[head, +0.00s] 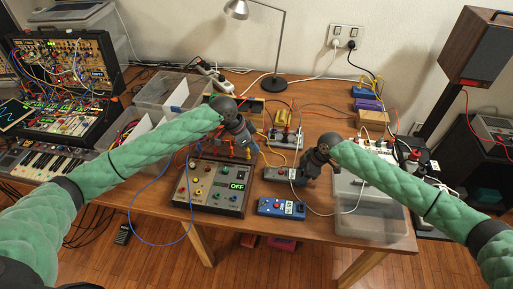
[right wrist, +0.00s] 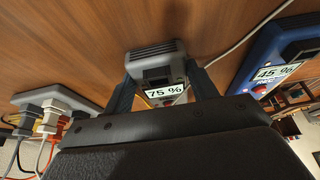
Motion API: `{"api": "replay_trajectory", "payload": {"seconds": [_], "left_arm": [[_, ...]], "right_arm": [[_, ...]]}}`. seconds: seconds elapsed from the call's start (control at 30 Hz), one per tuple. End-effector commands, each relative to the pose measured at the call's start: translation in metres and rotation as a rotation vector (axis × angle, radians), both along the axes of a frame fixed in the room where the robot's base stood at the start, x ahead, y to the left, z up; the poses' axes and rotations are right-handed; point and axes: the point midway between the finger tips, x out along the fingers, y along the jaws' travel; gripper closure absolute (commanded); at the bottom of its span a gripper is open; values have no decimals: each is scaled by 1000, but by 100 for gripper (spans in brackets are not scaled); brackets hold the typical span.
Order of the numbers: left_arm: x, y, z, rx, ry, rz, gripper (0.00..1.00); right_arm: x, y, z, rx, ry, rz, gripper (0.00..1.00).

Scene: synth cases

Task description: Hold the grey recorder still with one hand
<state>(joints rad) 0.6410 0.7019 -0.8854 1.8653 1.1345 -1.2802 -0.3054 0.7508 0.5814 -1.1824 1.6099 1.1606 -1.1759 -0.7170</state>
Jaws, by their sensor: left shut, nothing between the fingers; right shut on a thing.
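The grey recorder (head: 277,174) lies on the table right of the middle. In the right wrist view the grey recorder (right wrist: 155,52) shows a ribbed end and a "75 %" display. My right gripper (head: 299,178) is shut on it, and the right wrist view shows one finger (right wrist: 163,85) on each side of its body. Part of the recorder is hidden behind my gripper in the head view. My left gripper (head: 243,151) is shut and empty, over the back edge of the control box with the "OFF" display (head: 207,192).
A blue device (head: 282,207) lies just in front of the recorder; its display reads "45 %" in the right wrist view (right wrist: 278,66). A power strip (right wrist: 60,98) with plugs is nearby. A clear bin (head: 372,222) stands at right. Loose cables cross the table.

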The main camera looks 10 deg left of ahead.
Motion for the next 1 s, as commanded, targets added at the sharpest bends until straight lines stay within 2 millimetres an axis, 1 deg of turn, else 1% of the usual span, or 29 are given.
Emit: {"api": "replay_trajectory", "payload": {"seconds": [0.27, 0.3, 0.37, 0.4, 0.67, 0.77, 0.87, 1.0], "left_arm": [[0, 0, 0, 0, 0, 0, 100], [0, 0, 0, 0, 0, 0, 100], [0, 0, 0, 0, 0, 0, 100], [0, 0, 0, 0, 0, 0, 100], [0, 0, 0, 0, 0, 0, 100], [0, 0, 0, 0, 0, 0, 100], [0, 0, 0, 0, 0, 0, 100], [0, 0, 0, 0, 0, 0, 100]], "right_arm": [[0, 0, 0, 0, 0, 0, 74], [0, 0, 0, 0, 0, 0, 37], [0, 0, 0, 0, 0, 0, 25], [0, 0, 0, 0, 0, 0, 17], [0, 0, 0, 0, 0, 0, 17], [0, -1, 3, 0, -1, 0, 17], [1, -5, 12, 1, -2, -1, 17], [1, -14, 33, 1, -2, 0, 17]]}}
